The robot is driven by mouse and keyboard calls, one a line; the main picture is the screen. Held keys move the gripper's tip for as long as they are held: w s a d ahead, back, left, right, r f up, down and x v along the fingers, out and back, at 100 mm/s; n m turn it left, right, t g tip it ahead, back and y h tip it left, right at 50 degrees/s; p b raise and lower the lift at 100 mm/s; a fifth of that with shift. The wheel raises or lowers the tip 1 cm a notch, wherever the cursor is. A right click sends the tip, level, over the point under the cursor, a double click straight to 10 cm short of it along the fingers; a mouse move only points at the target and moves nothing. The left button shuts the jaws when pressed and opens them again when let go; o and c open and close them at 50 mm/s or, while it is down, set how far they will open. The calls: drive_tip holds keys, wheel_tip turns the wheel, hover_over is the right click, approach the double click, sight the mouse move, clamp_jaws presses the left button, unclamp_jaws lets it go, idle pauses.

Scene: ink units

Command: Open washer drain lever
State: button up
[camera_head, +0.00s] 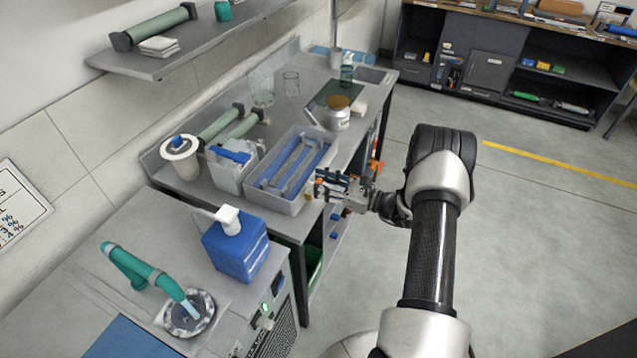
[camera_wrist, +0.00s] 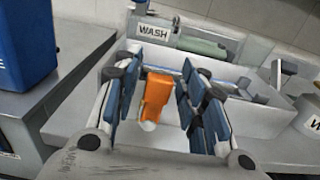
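An orange lever (camera_wrist: 156,96) with a pale rounded tip shows in the wrist view, in front of a light grey-walled tray (camera_wrist: 258,118). My gripper (camera_wrist: 165,100) is open, with blue-padded fingers on the left and right of the lever. Gaps show between the lever and both sets of fingers, and I cannot see contact. In the head view my gripper (camera_head: 322,188) is at the front right corner of the grey tray (camera_head: 283,205). A small orange part (camera_head: 309,192) shows there, mostly hidden by the gripper. A WASH label (camera_wrist: 153,32) is behind the lever.
The floor (camera_head: 520,230) to the right is clear.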

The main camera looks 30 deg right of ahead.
drive_tip(key=shift+w+a, duration=0.25)
drive_tip(key=shift+w, duration=0.05)
drive_tip(key=shift+c, duration=0.3)
clamp_jaws()
